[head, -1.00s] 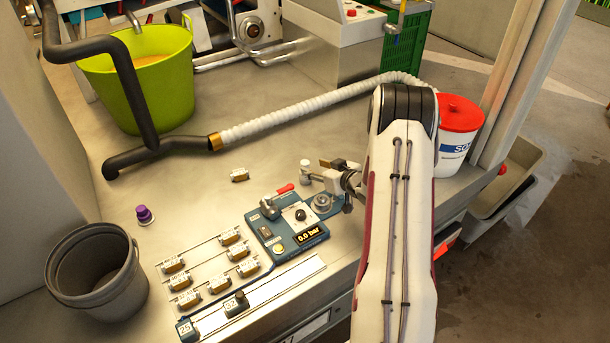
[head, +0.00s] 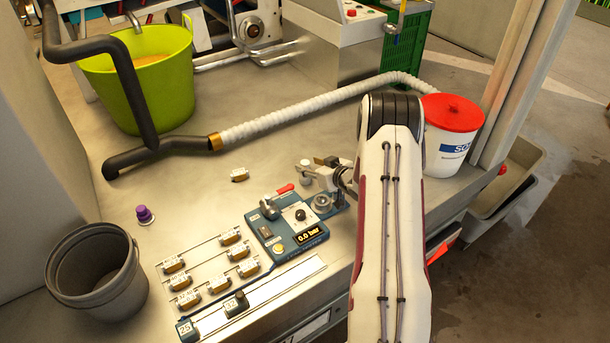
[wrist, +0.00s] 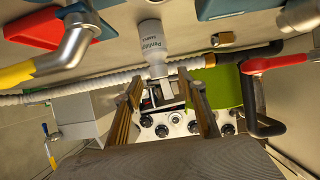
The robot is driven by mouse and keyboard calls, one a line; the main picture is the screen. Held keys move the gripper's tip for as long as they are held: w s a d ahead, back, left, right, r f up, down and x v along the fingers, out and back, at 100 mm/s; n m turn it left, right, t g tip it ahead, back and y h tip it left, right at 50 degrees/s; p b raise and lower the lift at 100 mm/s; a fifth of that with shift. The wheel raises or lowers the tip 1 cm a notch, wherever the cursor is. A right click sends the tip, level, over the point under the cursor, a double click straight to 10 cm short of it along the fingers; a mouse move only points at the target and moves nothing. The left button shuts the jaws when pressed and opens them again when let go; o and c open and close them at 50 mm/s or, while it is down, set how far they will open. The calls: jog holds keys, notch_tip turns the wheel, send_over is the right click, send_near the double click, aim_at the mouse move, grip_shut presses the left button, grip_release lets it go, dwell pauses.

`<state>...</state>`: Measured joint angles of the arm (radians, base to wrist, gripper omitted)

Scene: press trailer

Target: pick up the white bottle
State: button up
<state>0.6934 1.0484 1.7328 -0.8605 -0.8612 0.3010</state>
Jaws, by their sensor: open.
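The white bottle (wrist: 153,45) with a grey printed label appears upside down at the top centre of the wrist view, its narrow end towards my gripper. In the head view, the small white bottle (head: 305,167) stands on the bench, just left of my gripper (head: 328,171). In the wrist view, my gripper (wrist: 160,85) is open, with its two brown fingers apart and nothing held between them. The bottle lies ahead of the gap between the fingers. Whether the fingers reach around it cannot be told.
The blue pressure panel (head: 282,244) is close in front of the bottle. A small metal block (head: 239,174) lies to its left. A ribbed white hose (head: 290,113) runs behind. A red-lidded white bucket (head: 449,130) stands right of my arm. Bare bench lies left of the bottle.

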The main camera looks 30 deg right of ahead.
aim_at(306, 163)
jog(key=shift+x, duration=1.9)
jog(key=shift+r, duration=0.1)
grip_shut()
